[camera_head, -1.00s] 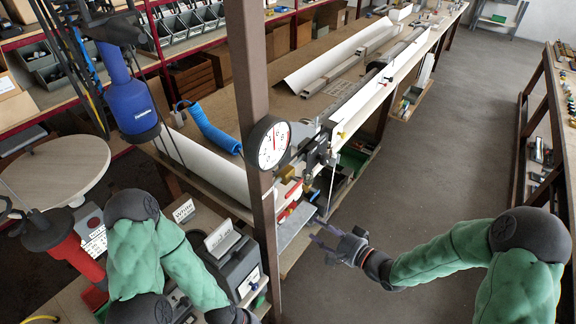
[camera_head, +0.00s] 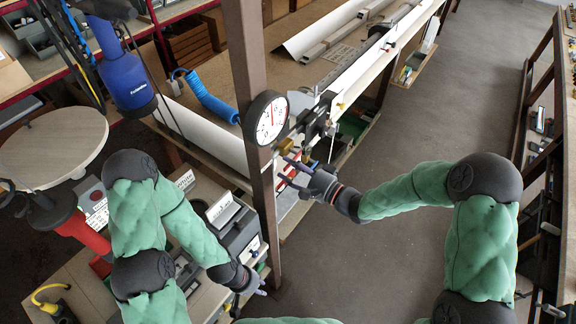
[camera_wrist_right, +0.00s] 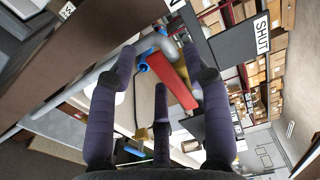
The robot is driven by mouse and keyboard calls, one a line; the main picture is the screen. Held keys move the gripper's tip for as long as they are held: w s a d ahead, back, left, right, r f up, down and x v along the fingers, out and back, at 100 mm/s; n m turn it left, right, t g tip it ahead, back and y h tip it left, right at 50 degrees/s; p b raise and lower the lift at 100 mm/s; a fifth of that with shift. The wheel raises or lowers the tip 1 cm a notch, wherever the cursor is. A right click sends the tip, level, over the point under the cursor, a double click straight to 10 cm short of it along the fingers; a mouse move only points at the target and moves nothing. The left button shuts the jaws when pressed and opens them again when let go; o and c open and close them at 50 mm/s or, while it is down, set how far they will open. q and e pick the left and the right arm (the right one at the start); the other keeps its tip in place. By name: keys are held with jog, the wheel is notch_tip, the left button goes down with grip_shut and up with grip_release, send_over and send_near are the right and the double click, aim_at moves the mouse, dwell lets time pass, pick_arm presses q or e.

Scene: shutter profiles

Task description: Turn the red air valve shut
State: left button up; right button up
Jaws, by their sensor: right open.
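The red air valve lever (camera_wrist_right: 175,80) lies ahead of my right gripper in the right wrist view, seen between the spread fingers. A blue fitting (camera_wrist_right: 143,62) is beside it. In the head view, a little of the red lever (camera_head: 283,184) shows by the post, partly hidden by my fingers. My right gripper (camera_head: 289,172) is open, close to the lever; I cannot tell whether it touches. My left gripper (camera_head: 250,294) is low beside the grey machine, fingers apart and empty.
A brown post (camera_head: 248,90) with a round gauge (camera_head: 267,118) stands just left of my right gripper. A SHUT sign (camera_wrist_right: 262,34) is beyond the lever. The bench (camera_head: 300,80) runs to the back; the floor aisle (camera_head: 440,120) right of it is clear.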

jog(key=shift+w+a, duration=0.35)
jog(key=shift+a, duration=0.1)
grip_shut()
jog(key=shift+a, duration=0.1)
